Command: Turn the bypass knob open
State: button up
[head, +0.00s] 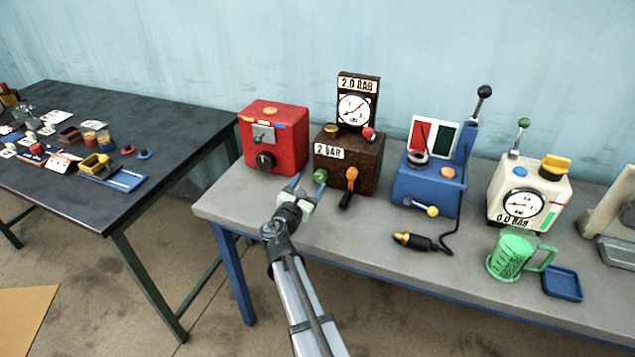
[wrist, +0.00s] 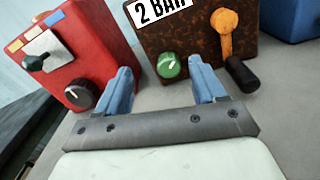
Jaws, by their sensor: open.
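Two round knobs are near my gripper, and I see no readable label saying which is the bypass. A green knob (head: 320,175) with a pale pointer mark sits low on the front of the brown box (head: 362,168); it also shows in the wrist view (wrist: 169,65). A black knob (head: 265,161) sits on the front of the red box (head: 288,140), and in the wrist view (wrist: 82,95) at left. My gripper (head: 308,182) is open and empty in front of the brown box. In the wrist view its blue fingers (wrist: 160,75) lie either side of the green knob's direction; contact cannot be told.
An orange lever (head: 351,178) with a black grip projects right of the green knob. A blue device (head: 425,185), a white gauge box (head: 527,195) and a green jug (head: 512,258) stand farther right. The grey bench (head: 300,228) is clear around my gripper.

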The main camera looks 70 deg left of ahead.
send_near(319, 179)
jog(key=shift+w+a+f, duration=0.3)
jog(key=shift+w+a, duration=0.2)
jog(key=shift+a, duration=0.05)
jog(key=x, duration=0.5)
jog(key=shift+w+a+r, duration=0.15)
jog(key=shift+w+a, duration=0.05)
jog(key=shift+x, duration=0.9)
